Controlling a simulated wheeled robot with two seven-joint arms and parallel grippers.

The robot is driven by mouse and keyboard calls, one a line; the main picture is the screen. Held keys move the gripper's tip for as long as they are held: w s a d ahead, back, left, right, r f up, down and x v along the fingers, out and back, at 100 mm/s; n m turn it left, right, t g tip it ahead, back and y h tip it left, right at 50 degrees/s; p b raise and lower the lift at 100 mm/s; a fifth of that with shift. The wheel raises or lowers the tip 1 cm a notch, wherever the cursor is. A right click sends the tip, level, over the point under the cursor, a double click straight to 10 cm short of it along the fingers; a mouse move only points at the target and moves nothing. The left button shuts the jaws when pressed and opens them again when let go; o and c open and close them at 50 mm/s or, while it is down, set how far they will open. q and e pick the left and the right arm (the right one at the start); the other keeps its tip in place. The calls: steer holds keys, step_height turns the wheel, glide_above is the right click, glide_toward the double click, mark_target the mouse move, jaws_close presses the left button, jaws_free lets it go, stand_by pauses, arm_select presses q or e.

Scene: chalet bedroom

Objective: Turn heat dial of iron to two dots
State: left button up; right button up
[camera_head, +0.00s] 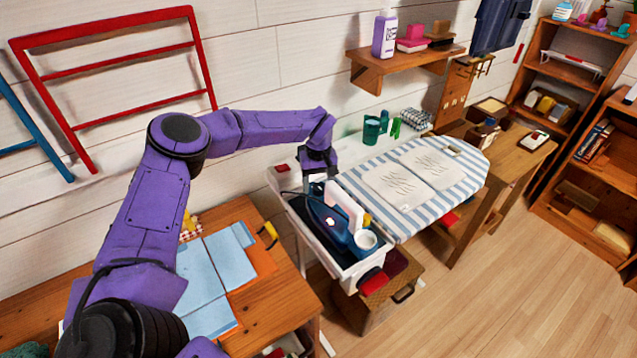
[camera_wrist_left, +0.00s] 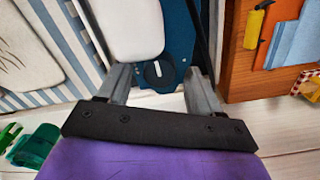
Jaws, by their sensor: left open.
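A dark blue iron (camera_head: 328,222) with a white handle (camera_head: 345,207) lies in the white-rimmed tray at the left end of the ironing board. Its round dark heat dial (camera_wrist_left: 158,73) with a pale pointer mark shows in the left wrist view, beside the end of the white handle. The marks around the dial are too small to read. My left gripper (camera_head: 319,186) points down over the rear of the iron. It is open, and in the left wrist view its fingers (camera_wrist_left: 157,84) stand on either side of the dial, apparently apart from it. My right gripper is not in view.
The striped ironing board (camera_head: 465,163) with folded white cloth (camera_head: 400,187) extends to the right. A green cup (camera_head: 371,130) stands behind. A wooden table (camera_head: 262,300) with blue folders (camera_head: 205,285) is at left.

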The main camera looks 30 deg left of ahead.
mark_target(318, 187)
arm_select(q)
step_height(318, 187, up, 11)
steer(key=b, duration=0.2)
steer(key=shift+f+b, duration=0.2)
steer(key=shift+b, duration=0.1)
steer(key=shift+f, duration=0.1)
